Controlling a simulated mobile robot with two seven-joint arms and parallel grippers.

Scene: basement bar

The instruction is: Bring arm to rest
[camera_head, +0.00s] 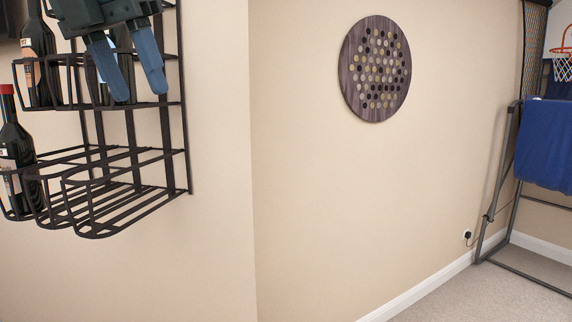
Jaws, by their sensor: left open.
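My left gripper (132,72) shows at the upper left, coming down from the top edge in front of the wall rack. Its two blue fingers point downward and stand apart, so it is open. A bottle (36,55) stands in the upper tier at the left. Behind the fingers another bottle seems to show in part, mostly hidden. The black wire bottle rack (186,130) hangs on the wall. My right gripper is not in view.
A bottle with a red cap (14,145) stands in the rack's lower tier, whose other slots look empty. A round board (374,69) hangs on the beige wall. A basketball arcade frame (508,150) with blue cloth (546,145) stands at the right. The middle is clear.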

